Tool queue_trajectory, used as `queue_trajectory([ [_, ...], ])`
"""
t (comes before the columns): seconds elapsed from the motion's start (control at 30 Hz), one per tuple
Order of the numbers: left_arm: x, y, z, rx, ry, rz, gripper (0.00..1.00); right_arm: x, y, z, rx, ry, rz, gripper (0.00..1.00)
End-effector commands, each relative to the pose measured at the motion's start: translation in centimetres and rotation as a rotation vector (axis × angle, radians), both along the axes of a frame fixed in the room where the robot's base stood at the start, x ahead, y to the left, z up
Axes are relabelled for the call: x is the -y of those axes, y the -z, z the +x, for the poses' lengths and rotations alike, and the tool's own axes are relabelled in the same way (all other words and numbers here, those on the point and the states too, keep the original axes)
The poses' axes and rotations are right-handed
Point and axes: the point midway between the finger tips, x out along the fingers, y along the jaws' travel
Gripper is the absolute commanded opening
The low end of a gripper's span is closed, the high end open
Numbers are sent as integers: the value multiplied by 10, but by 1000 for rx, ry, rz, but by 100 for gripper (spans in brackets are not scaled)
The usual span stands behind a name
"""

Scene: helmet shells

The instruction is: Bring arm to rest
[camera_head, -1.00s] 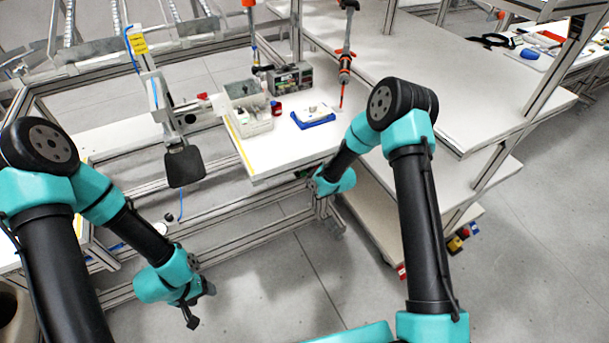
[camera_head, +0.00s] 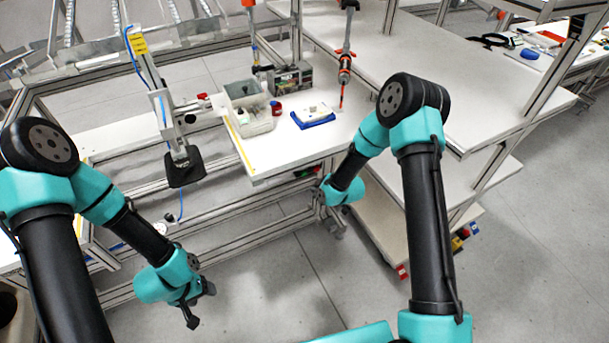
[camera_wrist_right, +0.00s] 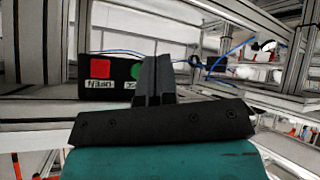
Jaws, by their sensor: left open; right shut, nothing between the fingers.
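My right gripper (camera_wrist_right: 155,62) shows in the right wrist view with its dark fingers together and nothing between them. In the head view the right arm's teal wrist is low in front of the white table (camera_head: 250,165), and its fingers cannot be made out there. My left gripper (camera_head: 191,318) hangs over the floor at the lower left of the head view, pointing down. It is small there, and holds nothing that I can see.
A button box (camera_wrist_right: 110,77) with a red and a green button is behind the right fingers. A grey bin (camera_head: 255,125), a blue-and-white fixture (camera_head: 313,116) and a hanging screwdriver (camera_head: 345,65) are at the table. A black pad on a stand (camera_head: 184,167) is left of it.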

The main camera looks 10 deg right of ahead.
Motion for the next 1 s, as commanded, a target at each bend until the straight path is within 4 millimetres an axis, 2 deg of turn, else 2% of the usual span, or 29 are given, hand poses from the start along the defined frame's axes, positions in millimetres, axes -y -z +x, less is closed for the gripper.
queue_trajectory([
  [0.73,0,0,0,0,0,0,61,1,1,-5,-12,8,5,0],
  [0.87,0,0,0,0,0,0,61,4,8,-28,-96,67,44,0],
  [0.97,0,0,0,0,0,0,61,8,18,-65,-234,166,102,0],
  [1.0,0,0,0,0,0,0,61,10,22,-85,-302,220,129,0],
])
